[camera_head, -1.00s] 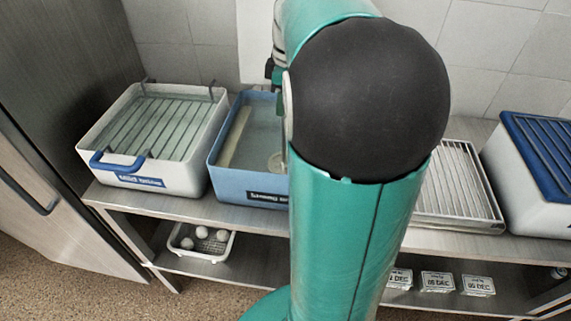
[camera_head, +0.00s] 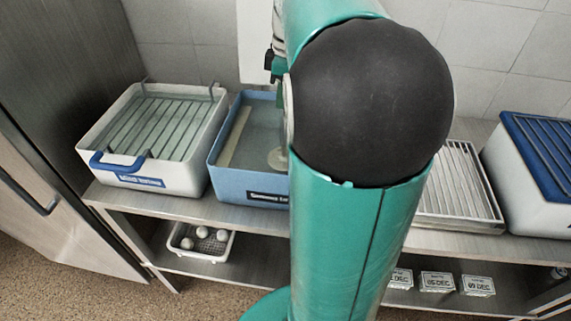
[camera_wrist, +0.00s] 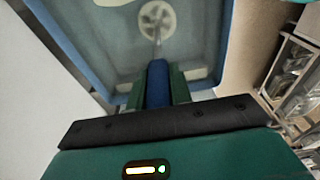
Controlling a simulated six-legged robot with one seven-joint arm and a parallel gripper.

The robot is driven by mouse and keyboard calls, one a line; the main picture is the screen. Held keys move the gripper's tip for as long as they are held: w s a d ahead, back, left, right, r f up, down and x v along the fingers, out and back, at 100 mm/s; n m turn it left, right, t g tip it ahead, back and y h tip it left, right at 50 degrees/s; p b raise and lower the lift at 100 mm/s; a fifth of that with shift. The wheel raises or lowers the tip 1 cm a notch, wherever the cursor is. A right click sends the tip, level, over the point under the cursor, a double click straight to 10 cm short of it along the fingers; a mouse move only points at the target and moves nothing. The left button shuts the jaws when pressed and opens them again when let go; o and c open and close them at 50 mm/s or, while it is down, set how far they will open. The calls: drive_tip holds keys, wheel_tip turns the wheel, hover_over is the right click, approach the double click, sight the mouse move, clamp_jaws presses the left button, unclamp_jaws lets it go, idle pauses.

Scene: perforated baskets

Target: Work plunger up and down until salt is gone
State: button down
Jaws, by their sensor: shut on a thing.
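The plunger has a blue handle (camera_wrist: 157,82), a thin metal rod and a pale perforated disc (camera_wrist: 156,17), all seen in the wrist view. My gripper (camera_wrist: 158,88) is shut on the handle, with a green finger on each side. The disc is inside the blue tub (camera_head: 238,186), and it also shows in the head view (camera_head: 277,158). The tub holds what looks like clear liquid, and a long pale bar (camera_head: 235,136) lies along its left side. I cannot make out any salt. My arm hides the tub's right part in the head view.
A white tub (camera_head: 183,178) with a wire rack and blue handle stands left of the blue tub. A wire rack tray (camera_head: 458,190) and a blue-lidded white box (camera_head: 520,190) stand right. A basket (camera_head: 183,250) with white balls and dated boxes (camera_head: 437,282) are below.

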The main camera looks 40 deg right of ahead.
drive_tip(key=shift+f, duration=1.6)
drive_tip(key=shift+r, duration=2.8)
drive_tip(key=shift+r, duration=2.6)
drive_tip(key=shift+r, duration=3)
